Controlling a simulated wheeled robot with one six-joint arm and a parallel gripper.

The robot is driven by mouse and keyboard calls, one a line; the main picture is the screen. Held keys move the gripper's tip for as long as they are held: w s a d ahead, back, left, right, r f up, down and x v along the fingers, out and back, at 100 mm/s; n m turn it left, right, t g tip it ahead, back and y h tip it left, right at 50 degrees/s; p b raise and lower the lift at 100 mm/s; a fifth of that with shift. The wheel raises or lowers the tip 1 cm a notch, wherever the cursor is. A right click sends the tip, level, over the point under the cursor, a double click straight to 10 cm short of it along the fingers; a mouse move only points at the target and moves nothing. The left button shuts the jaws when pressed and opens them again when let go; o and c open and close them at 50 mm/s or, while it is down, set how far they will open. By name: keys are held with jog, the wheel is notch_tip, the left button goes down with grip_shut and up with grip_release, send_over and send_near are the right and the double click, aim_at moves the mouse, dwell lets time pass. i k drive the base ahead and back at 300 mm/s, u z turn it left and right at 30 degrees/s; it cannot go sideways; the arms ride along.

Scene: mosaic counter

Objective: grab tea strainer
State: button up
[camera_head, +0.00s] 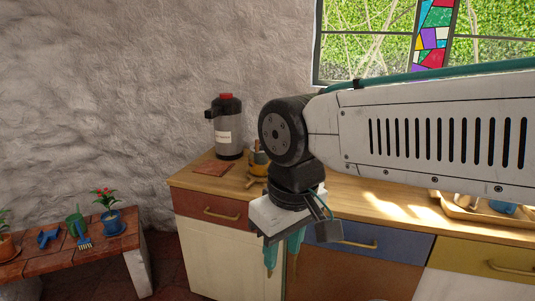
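I cannot make out a tea strainer clearly in the head view. My gripper (281,262) points down in front of the counter's drawers, below the level of the counter top. Its two teal fingers are apart, with nothing seen between them. My arm hides the middle of the counter.
A wooden tray (462,211) with items is at the right. A low bench (90,262) with potted plants and tools stands left.

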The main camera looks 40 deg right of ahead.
aim_at(256, 148)
jog(key=z, duration=0.45)
jog(key=i, duration=0.5)
jog(key=z, duration=0.9)
jog(key=i, duration=0.35)
jog(key=z, duration=0.4)
